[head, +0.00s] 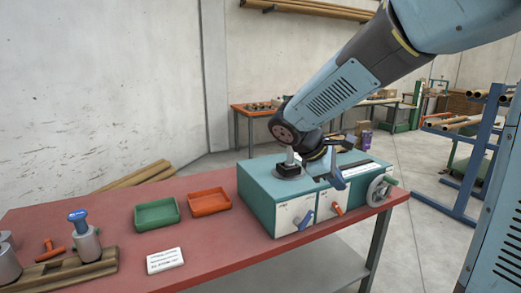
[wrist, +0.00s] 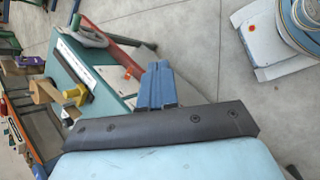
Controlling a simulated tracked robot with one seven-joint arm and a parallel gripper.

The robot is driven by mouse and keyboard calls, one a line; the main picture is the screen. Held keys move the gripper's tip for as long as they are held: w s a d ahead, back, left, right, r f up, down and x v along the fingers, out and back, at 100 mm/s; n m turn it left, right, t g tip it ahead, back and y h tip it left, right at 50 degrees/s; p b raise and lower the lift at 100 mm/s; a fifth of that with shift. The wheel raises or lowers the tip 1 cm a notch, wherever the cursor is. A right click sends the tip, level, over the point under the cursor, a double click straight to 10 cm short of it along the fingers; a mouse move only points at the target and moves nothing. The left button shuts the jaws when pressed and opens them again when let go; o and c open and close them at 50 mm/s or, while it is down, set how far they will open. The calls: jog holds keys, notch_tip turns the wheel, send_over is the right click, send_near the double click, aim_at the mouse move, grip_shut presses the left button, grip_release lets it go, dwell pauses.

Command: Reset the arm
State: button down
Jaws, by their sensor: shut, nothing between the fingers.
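My arm reaches in from the upper right in the head view. My gripper (head: 336,178) hangs over the top of the teal winder box (head: 258,188), near its front edge. In the wrist view my gripper's blue fingers (wrist: 158,68) are together, with nothing between them. The winder's teal top (wrist: 112,92) shows beyond them. I cannot tell how much gap there is between the fingers and the box. The box's front has a blue lever (head: 306,221) and an orange lever (head: 337,209). A handwheel (head: 379,192) is on its right end.
The winder stands on a red table (head: 110,203). A green tray (head: 157,213), an orange tray (head: 209,201), a white label card (head: 165,260) and a wooden rack (head: 75,268) with a blue-topped piece are to its left. A blue pipe rack (head: 473,160) stands on the right. Floor between is clear.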

jog(key=s+d+r+m+t+y, duration=0.2)
jog(key=s+m+y, duration=0.1)
jog(key=s+m, duration=0.3)
jog(key=s+d+r+m+t+y, duration=0.1)
jog(key=s+d+r+m+y, duration=0.1)
jog(key=s+m+y, duration=0.2)
jog(key=s+m, duration=0.3)
jog(key=s, duration=0.3)
jog(key=shift+s+d+r+t+y, duration=0.15)
jog(key=shift+s+r+t+y, duration=0.15)
jog(key=shift+s+r+t, duration=0.1)
